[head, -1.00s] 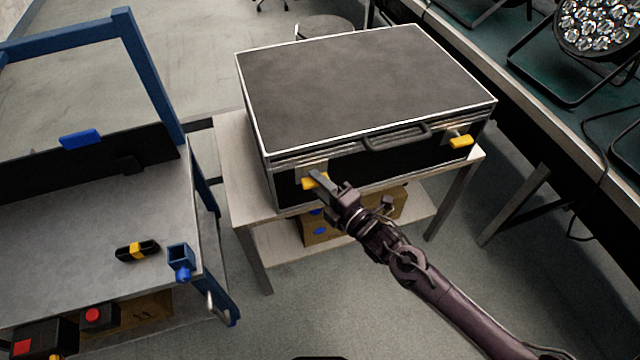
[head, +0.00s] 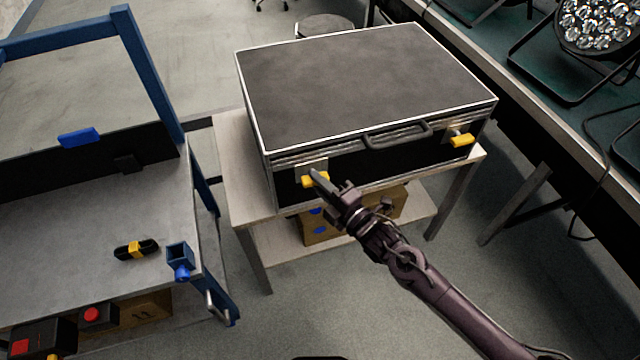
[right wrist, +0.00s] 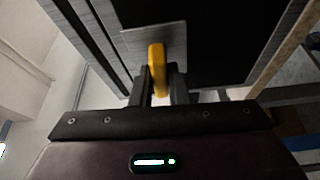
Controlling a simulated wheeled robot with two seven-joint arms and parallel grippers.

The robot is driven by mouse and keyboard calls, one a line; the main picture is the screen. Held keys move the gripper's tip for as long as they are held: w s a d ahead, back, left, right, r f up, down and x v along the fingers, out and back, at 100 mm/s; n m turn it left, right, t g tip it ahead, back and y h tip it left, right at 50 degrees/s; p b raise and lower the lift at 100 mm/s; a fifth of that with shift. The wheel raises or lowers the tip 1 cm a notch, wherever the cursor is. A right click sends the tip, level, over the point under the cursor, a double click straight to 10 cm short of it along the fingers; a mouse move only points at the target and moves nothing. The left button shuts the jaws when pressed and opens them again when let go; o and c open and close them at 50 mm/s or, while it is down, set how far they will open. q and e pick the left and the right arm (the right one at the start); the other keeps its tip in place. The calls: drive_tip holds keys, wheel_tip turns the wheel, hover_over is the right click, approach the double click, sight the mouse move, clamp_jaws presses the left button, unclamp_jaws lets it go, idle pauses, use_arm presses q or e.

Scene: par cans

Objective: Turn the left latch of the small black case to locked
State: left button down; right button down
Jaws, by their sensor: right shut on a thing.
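The black case (head: 365,85) with metal edges lies shut on a small pale table. Its left latch has a yellow handle (head: 309,182) on a metal plate at the left of the front face. My right gripper (head: 318,179) is at this latch, shut on the yellow handle. In the right wrist view the yellow handle (right wrist: 157,68) stands between the two fingers (right wrist: 160,92), in front of the metal plate. The right latch (head: 461,140), also yellow, is at the right of the front. My left gripper is not in view.
The pale table (head: 240,170) has a lower shelf with a cardboard box (head: 320,232). A grey workbench (head: 75,235) with a blue frame stands at left. A dark bench with stage lights (head: 598,28) runs along the right. The case's carry handle (head: 397,136) sticks out between the latches.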

use_arm(q)
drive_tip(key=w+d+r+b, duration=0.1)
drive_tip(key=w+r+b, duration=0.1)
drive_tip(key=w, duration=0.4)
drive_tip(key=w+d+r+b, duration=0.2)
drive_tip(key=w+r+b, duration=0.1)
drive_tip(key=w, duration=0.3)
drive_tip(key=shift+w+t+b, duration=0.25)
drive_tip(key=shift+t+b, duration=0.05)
drive_tip(key=shift+b, duration=0.25)
use_arm(e)
drive_tip(key=shift+s+a+f+m+t+h, duration=0.15)
drive_tip(key=shift+m+t+h, duration=0.9)
drive_tip(key=shift+m, duration=2.5)
drive_tip(key=shift+w+a+f+m+t+h, duration=0.1)
drive_tip(key=shift+m+t+h, duration=0.9)
drive_tip(key=shift+m, duration=2.6)
drive_tip(key=shift+s+a+f+m+t+h, duration=0.15)
drive_tip(key=shift+m+t+h, duration=0.2)
drive_tip(key=shift+m+t, duration=2.25)
drive_tip(key=shift+w+d+m+g, duration=0.1)
drive_tip(key=shift+m+g, duration=0.85)
drive_tip(key=shift+m, duration=0.2)
drive_tip(key=c, duration=1.4)
unclamp_jaws()
